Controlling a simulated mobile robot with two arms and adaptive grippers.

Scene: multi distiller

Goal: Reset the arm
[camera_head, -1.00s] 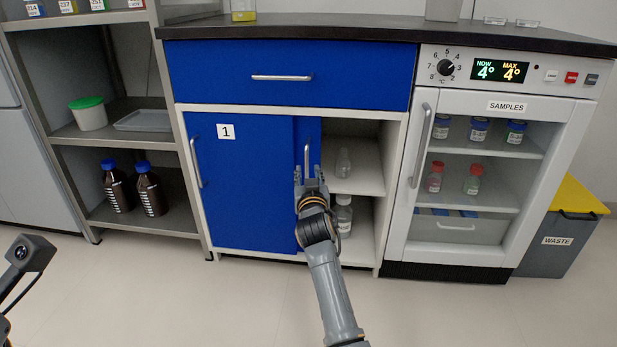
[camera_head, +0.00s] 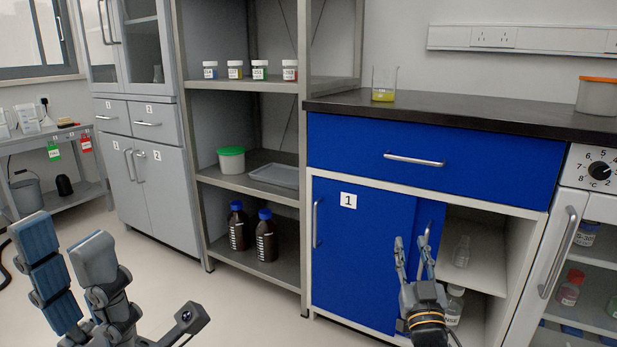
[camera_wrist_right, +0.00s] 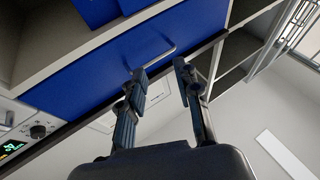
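My left gripper (camera_head: 64,232) is at the lower left of the head view, its two fingers apart with nothing between them. My right gripper (camera_head: 411,246) is in front of the blue cabinet's inner sliding door, near its small handle. I cannot tell whether it touches the door. Its fingers are spread and empty, as the right wrist view also shows (camera_wrist_right: 160,70). The blue cabinet (camera_head: 360,250) has its right side open, with a clear flask (camera_head: 461,252) on the upper shelf and a bottle (camera_head: 454,305) below, partly hidden by my right gripper.
A black countertop (camera_head: 460,115) with a beaker (camera_head: 384,84) of yellow liquid tops the cabinet. A grey shelf rack (camera_head: 290,197) holds jars, a green-lidded tub (camera_head: 231,160) and brown bottles. A sample fridge (camera_head: 550,265) stands at the right. The floor between my grippers is clear.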

